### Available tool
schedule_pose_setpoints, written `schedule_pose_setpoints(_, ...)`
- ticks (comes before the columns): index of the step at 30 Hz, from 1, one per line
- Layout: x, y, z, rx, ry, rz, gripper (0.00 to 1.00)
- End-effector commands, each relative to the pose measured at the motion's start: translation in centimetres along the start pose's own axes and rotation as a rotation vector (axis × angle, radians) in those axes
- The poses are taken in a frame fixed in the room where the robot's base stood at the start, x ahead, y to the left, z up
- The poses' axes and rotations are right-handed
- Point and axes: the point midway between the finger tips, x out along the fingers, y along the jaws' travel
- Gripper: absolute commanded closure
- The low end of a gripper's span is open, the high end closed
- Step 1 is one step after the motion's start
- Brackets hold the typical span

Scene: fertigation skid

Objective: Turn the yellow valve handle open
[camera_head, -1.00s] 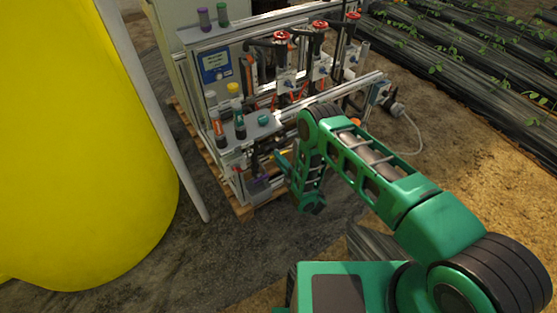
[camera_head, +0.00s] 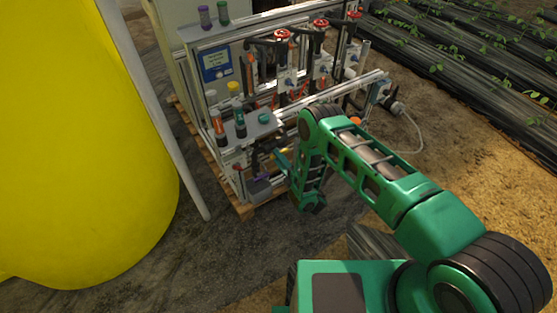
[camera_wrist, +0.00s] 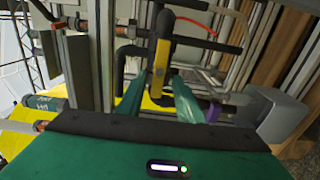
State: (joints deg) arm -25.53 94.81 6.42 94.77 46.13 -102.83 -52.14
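The yellow valve handle (camera_wrist: 160,62) is a narrow bar with a dark rounded end on dark pipework. In the wrist view it points toward me, upright in the picture. My gripper (camera_wrist: 160,84) is open, with its two teal fingers apart, one on each side of the handle's near end. Gaps seem to show beside the handle; I cannot tell whether either finger touches it. In the head view the handle (camera_head: 281,153) is a small yellow patch low on the skid beside my gripper (camera_head: 283,163), partly hidden by my arm.
A grey box (camera_wrist: 280,118) and a purple part (camera_wrist: 213,112) sit close at the right in the wrist view. Metal frame posts and pipes surround the handle. The skid stands on a wooden pallet (camera_head: 246,211). A large yellow tank (camera_head: 85,170) stands left, with open ground in front.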

Motion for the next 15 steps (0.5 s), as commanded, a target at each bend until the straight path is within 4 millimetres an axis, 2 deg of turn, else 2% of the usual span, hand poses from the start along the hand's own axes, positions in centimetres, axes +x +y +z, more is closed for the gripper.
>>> schedule_pose_setpoints(8, -0.8, 0.0, 0.3, -0.001, -0.004, 0.0, 0.67)
schedule_pose_setpoints(11, -2.2, 0.0, 0.3, 0.0, -0.005, -0.001, 0.67)
schedule_pose_setpoints(15, -5.1, -0.1, 0.3, 0.003, -0.005, -0.002, 0.67)
